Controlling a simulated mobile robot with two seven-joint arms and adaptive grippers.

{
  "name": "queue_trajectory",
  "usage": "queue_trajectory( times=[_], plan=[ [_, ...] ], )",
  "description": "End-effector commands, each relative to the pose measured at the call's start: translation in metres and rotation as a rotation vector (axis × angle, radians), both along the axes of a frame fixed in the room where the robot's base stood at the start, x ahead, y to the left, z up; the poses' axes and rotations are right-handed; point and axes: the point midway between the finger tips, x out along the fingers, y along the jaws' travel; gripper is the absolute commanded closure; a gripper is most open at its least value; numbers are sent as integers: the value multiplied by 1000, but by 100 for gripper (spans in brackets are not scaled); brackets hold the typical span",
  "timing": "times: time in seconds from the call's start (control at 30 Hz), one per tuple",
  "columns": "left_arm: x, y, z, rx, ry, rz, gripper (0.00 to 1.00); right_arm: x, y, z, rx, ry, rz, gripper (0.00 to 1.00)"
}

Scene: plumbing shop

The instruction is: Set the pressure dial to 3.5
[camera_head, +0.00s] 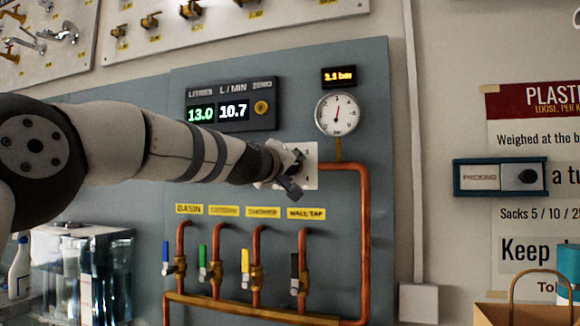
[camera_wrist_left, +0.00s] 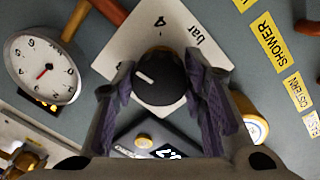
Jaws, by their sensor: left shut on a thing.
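The pressure dial is a round black knob (camera_wrist_left: 158,88) with a white pointer line, on a white square plate (camera_head: 310,153) marked "4" and "bar" in the left wrist view. My left gripper (camera_head: 291,174) is at this plate, its two fingers on either side of the knob and shut on it. In the head view the gripper hides the knob. A small display (camera_head: 339,77) above reads about 3.1 bar, its digits blurred. The round pressure gauge (camera_head: 337,114) below it has a red needle pointing nearly up. My right gripper is not in view.
A copper pipe (camera_head: 366,230) runs from the plate down the panel's right side. Below are several valves with coloured levers (camera_head: 244,268). A flow meter (camera_head: 232,104) reads 13.0 and 10.7. A paper bag (camera_head: 525,314) stands at lower right.

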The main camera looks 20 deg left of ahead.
Motion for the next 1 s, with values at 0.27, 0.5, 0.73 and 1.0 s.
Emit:
queue_trajectory(
  times=[0.27,0.5,0.73,1.0],
  plan=[
    [-1,1,5,90,-12,4,89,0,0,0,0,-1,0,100],
    [-1,2,6,113,-14,4,89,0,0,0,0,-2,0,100],
    [-2,2,6,113,-15,5,89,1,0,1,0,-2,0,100],
    [-1,1,5,112,-13,3,41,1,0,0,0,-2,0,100]
  ],
)
